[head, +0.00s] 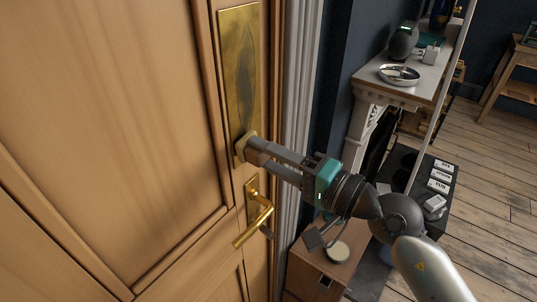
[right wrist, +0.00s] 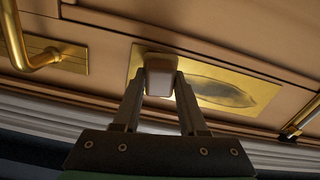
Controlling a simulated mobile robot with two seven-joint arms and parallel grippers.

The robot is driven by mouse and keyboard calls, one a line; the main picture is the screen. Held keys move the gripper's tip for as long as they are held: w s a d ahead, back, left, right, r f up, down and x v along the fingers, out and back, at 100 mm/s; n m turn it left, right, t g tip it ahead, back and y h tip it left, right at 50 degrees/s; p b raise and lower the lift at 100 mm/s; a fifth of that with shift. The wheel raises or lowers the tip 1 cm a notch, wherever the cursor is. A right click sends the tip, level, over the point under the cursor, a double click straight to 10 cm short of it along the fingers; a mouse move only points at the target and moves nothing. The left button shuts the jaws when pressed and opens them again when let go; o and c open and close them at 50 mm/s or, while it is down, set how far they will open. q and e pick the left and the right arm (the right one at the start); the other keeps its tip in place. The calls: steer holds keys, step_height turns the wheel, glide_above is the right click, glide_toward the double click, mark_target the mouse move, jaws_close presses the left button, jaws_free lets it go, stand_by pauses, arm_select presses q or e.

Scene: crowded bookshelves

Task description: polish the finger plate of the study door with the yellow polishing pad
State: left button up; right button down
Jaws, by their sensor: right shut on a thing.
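The brass finger plate (head: 238,70) is a tall plate on the wooden study door, with a darker oval patch on it. In the right wrist view the plate (right wrist: 262,84) lies behind and to the right of the pad. My right gripper (head: 252,149) is shut on the yellow polishing pad (head: 243,147), a small block that looks pale in the right wrist view (right wrist: 160,76). The pad is at the plate's lower end and appears to rest against it; exact contact is hidden. My right fingers (right wrist: 160,84) grip its sides. My left gripper is not in view.
A brass lever handle (head: 256,222) is just below the pad and my gripper. A white door frame (head: 298,90) runs alongside. To the right stand a mantel shelf (head: 440,75) with a silver dish (head: 399,74) and a low wooden cabinet (head: 310,268).

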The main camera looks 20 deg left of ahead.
steer(key=shift+w+a, duration=0.1)
steer(key=shift+a, duration=0.15)
steer(key=shift+r, duration=0.1)
steer(key=shift+r+p, duration=6.4)
steer(key=shift+r, duration=2.05)
steer(key=shift+f, duration=0.15)
step_height(320, 180, down, 17)
steer(key=b, duration=1.8)
